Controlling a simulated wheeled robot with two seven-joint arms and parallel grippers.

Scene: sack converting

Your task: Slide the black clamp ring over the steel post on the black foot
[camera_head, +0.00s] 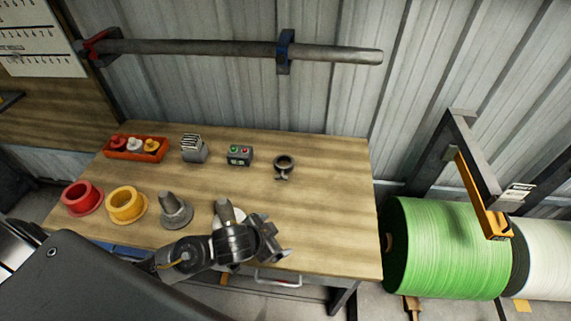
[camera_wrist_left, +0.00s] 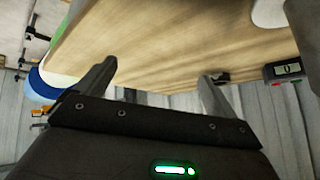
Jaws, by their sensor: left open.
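The black clamp ring (camera_head: 284,162) lies on the table right of centre, with its small screw end toward the front. A grey steel post (camera_head: 224,208) stands near the front edge; my left arm hides its lower part and foot. My left gripper (camera_head: 279,240) is over the front of the table, right of the post and in front of the ring. Its jaws are open and empty, and apart from the ring. In the left wrist view the gripper (camera_wrist_left: 157,73) shows two spread fingers; a small dark piece, perhaps the ring (camera_wrist_left: 221,77), appears beyond one fingertip. My right gripper is out of view.
A grey cone on a foot (camera_head: 175,211), a yellow flanged ring (camera_head: 126,204) and a red one (camera_head: 82,198) stand left of the post. A red tray (camera_head: 118,153), a slotted block (camera_head: 193,150) and a button box (camera_head: 240,155) line the back. The table's right side is clear.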

